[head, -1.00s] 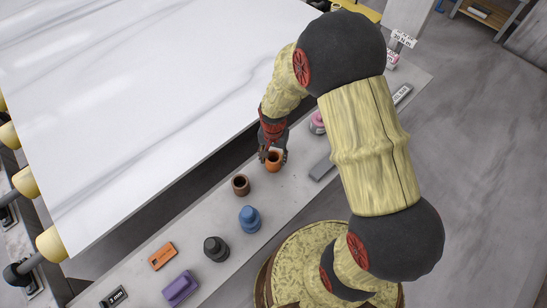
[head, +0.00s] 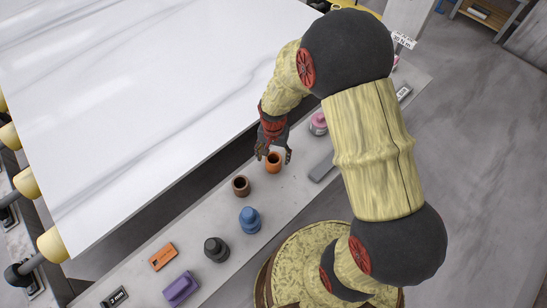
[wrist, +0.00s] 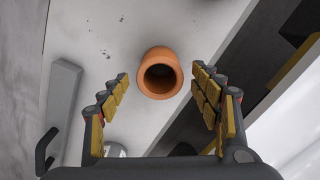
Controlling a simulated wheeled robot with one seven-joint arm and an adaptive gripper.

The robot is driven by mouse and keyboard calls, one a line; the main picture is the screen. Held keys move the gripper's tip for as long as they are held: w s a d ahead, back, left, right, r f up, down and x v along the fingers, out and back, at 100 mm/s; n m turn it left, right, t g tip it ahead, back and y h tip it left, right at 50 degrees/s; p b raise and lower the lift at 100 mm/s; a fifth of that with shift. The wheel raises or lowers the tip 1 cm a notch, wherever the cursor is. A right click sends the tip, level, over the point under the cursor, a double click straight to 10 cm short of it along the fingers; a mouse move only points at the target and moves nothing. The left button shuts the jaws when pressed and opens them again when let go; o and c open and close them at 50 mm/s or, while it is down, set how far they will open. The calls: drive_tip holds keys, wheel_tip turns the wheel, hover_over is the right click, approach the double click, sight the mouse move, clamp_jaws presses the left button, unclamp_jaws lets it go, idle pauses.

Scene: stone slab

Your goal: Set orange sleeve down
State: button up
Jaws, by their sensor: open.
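The orange sleeve (head: 274,163) stands upright on the grey ledge (head: 215,248), beside the white slab. In the wrist view the orange sleeve (wrist: 160,73) shows its round open top, just beyond and between my fingertips. My gripper (head: 273,155) is open above and behind the sleeve in the head view. In the wrist view the fingers of my gripper (wrist: 165,88) are spread wide, with clear gaps to the sleeve on both sides. Nothing is held.
A brown sleeve (head: 240,186), a blue stepped piece (head: 249,220) and a dark grey one (head: 215,249) stand nearer along the ledge. An orange block (head: 162,256) and a purple block (head: 181,289) lie beyond them. A grey bar (head: 322,168) and pink-topped container (head: 318,123) are to the right.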

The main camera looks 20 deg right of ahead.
drive_tip(key=s+r+n+t+p, duration=0.1)
drive_tip(key=s+r+n, duration=0.1)
drive_tip(key=r, duration=1.2)
drive_tip(key=s+r+n+t+p, duration=0.1)
drive_tip(key=s+r+t, duration=0.15)
drive_tip(key=r, duration=1.05)
drive_tip(key=s+r+n+t, duration=0.2)
drive_tip(key=s+r+n, duration=0.2)
drive_tip(key=s+r, duration=0.7)
drive_tip(key=shift+s+n, duration=0.3)
drive_tip(key=shift+s, duration=0.55)
